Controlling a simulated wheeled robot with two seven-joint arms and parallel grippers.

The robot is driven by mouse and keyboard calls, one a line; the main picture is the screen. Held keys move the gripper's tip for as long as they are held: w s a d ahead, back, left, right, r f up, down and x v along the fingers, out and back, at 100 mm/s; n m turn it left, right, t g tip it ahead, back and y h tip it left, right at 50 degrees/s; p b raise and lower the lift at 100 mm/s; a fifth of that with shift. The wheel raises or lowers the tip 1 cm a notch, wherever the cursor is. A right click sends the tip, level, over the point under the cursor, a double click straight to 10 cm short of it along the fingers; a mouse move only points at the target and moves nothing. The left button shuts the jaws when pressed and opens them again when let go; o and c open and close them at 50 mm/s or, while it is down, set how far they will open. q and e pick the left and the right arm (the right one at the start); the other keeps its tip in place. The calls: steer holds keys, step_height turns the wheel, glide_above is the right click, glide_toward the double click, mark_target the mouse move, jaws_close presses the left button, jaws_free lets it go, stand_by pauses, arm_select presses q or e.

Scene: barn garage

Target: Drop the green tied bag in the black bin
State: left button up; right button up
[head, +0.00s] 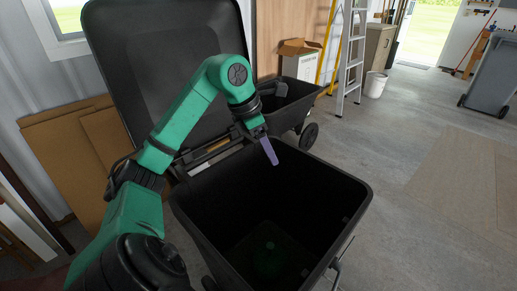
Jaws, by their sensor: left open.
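The black bin (343,188) stands open right in front of me, its lid (160,60) tipped back against the left side. A dim green shape (268,262) lies at the bottom of the bin; it looks like the green tied bag, though the dark interior hides its detail. My left gripper (271,152) is above the bin's back rim, pointing down toward the opening. It is open, with nothing seen in it. The bag is well below it and apart from it. My right gripper is not in view.
Behind the bin stands a black wheeled cart (290,105) with a cardboard box (299,47) beyond it. A ladder (351,55) and white bucket (375,85) are further back. Cardboard sheets (65,150) lean on the left wall. The floor to the right is clear.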

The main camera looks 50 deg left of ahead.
arm_select(q)
steer(key=p+v, duration=0.1)
steer(key=v, duration=0.7)
